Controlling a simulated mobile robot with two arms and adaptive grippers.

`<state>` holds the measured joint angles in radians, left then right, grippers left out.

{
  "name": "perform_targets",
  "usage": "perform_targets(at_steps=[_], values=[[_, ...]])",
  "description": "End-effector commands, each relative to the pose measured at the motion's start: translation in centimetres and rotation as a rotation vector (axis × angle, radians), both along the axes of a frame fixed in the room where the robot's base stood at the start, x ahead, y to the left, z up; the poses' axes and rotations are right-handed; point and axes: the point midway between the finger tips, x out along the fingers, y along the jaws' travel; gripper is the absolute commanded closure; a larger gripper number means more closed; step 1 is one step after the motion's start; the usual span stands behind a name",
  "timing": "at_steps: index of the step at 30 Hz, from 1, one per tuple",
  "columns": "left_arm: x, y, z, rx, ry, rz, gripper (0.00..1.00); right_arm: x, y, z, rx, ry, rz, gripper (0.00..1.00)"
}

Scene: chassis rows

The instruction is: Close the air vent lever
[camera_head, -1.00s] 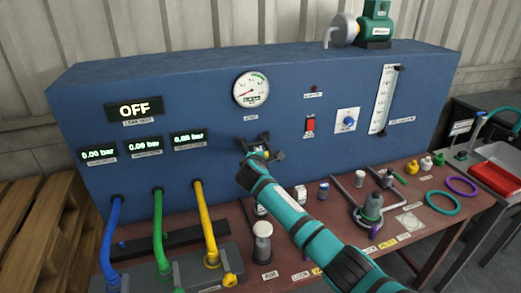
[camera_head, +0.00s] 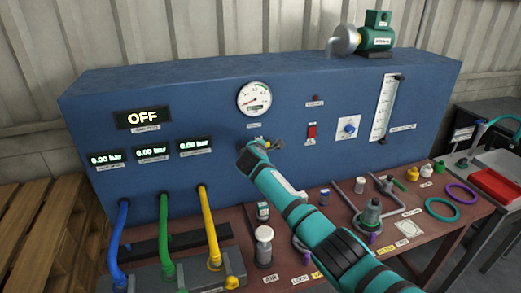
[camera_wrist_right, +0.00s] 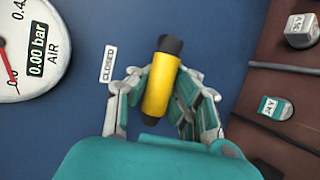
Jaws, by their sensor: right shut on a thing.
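The air vent lever (camera_wrist_right: 161,80) is a yellow bar with black ends on the blue panel, slightly tilted in the right wrist view. My right gripper (camera_wrist_right: 160,90) has its fingers on both sides of the lever and is shut on it. In the head view my right gripper (camera_head: 260,143) is at the panel just below the round gauge, and it hides the lever there. A "CLOSED" label (camera_wrist_right: 108,63) is left of the lever. My left gripper is not in view.
The air gauge (camera_head: 254,98) reads 0.00 bar. A red switch (camera_head: 311,132) and a blue knob (camera_head: 349,127) are to the right on the panel. Yellow (camera_head: 208,225), green and blue hoses stand at the left. Bottles and fittings crowd the table (camera_head: 440,228) below.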

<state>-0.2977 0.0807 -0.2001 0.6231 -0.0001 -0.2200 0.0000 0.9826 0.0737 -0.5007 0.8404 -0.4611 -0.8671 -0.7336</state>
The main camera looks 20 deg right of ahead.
Motion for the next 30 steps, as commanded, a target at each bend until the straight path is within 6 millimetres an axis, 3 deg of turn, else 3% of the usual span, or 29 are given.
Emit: perform_targets(at_steps=[1, 18, 19, 27, 30], values=[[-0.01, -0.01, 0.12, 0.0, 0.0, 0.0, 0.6, 0.18, 0.08, 0.82, -0.004, -0.01, 0.002, 1.0], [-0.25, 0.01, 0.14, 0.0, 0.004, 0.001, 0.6, 0.31, 0.14, 1.14, -0.005, -0.013, 0.002, 1.0], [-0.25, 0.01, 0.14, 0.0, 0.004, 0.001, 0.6, 0.32, 0.14, 1.15, -0.005, -0.013, 0.002, 0.91], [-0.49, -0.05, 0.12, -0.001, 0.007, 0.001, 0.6, 0.26, 0.07, 0.87, -0.003, -0.008, 0.001, 0.56], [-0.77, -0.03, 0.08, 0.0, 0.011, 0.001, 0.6, 0.24, 0.05, 0.71, -0.002, -0.007, 0.001, 0.55]])
